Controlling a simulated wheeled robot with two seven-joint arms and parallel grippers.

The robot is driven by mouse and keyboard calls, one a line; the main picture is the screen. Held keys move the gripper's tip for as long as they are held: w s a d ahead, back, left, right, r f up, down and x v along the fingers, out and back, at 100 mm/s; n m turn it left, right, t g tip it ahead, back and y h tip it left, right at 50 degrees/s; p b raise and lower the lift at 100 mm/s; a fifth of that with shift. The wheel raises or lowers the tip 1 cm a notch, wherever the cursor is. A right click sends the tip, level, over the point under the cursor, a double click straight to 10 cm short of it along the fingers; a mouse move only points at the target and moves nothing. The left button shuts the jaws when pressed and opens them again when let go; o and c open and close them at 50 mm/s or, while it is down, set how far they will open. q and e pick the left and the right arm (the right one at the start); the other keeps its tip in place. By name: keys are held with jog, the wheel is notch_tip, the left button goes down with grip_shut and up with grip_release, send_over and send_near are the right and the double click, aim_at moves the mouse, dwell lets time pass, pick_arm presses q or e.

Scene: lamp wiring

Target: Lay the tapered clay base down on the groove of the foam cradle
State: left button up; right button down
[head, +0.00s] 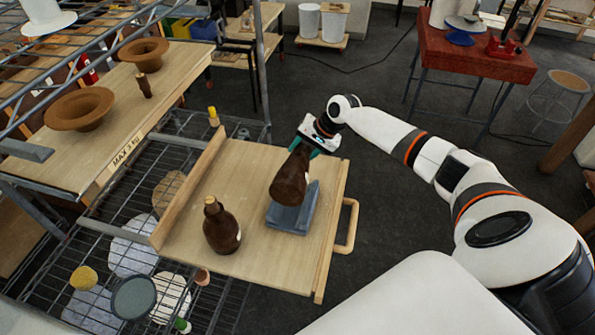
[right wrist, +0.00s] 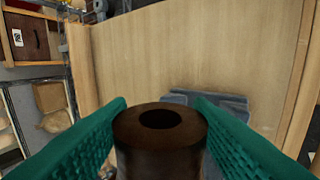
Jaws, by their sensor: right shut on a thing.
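The dark brown tapered clay base (head: 289,180) is tilted, its wide end toward the front over the blue-grey foam cradle (head: 304,212). I cannot tell whether it touches the cradle; the groove is mostly hidden beneath it. My right gripper (head: 308,147) is shut on its narrow end at the back. In the right wrist view the base's round end with a hole (right wrist: 160,135) sits between the green fingers (right wrist: 160,140), and part of the cradle (right wrist: 215,100) shows behind. My left gripper is out of view.
The tray has raised side rails and a handle (head: 348,226) at right. A wire rack (head: 120,225) with discs and a shelf with brown bowls (head: 80,108) lie left.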

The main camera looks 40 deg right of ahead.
jog(key=shift+f+b, duration=1.6)
jog(key=shift+f, duration=2)
jog(key=c, duration=0.6)
grip_release()
jog(key=shift+s+f, duration=0.1)
jog(key=shift+f, duration=0.05)
